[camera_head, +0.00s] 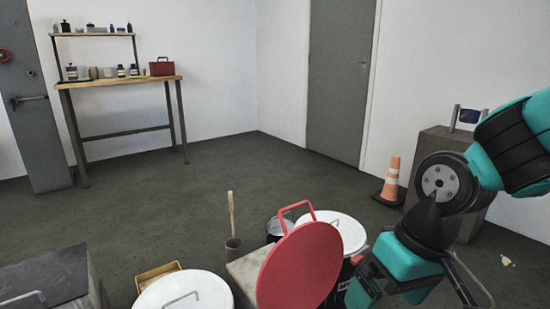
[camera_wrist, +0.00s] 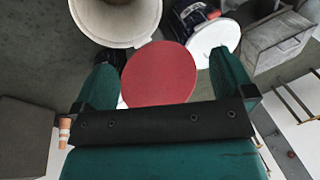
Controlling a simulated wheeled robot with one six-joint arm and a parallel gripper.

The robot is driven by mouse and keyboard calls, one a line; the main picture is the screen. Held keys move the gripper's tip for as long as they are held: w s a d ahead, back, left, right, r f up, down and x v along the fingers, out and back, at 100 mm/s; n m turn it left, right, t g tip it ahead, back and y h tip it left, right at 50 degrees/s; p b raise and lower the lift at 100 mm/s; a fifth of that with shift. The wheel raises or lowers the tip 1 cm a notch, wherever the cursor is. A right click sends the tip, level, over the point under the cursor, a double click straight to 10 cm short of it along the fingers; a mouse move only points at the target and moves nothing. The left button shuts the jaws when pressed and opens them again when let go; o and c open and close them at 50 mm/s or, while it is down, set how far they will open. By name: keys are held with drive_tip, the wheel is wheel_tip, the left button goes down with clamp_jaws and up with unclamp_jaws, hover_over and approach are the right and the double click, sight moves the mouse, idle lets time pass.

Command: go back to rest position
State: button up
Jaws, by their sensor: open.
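My gripper (camera_wrist: 163,62) is open in the wrist view, with its two teal fingers spread wide and nothing clearly held between them. A round red lid (camera_wrist: 160,72) shows between and beyond the fingers; I cannot tell whether it touches them. In the head view the red lid (camera_head: 300,266) stands tilted with its red loop handle at the top, beside a white-lidded drum. My teal and black arm reaches in from the right there, and its gripper end is low, just right of the lid and partly hidden.
White lids (camera_head: 184,292) and (camera_head: 340,232) top drums close by. A grey block (camera_head: 244,272) is beside the red lid. An orange cone (camera_head: 390,180) and a grey pedestal (camera_head: 440,142) stand at the right. A workbench (camera_head: 120,82) is at the back left. The middle floor is clear.

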drive_tip(key=s+r+n+y, duration=0.1)
drive_tip(key=s+r+n, duration=0.2)
drive_tip(key=s+r, duration=0.45)
wheel_tip(320, 180, up, 29)
drive_tip(key=p, duration=3.2)
drive_tip(key=shift+s+a+r, duration=0.2)
drive_tip(key=shift+s+a, duration=0.1)
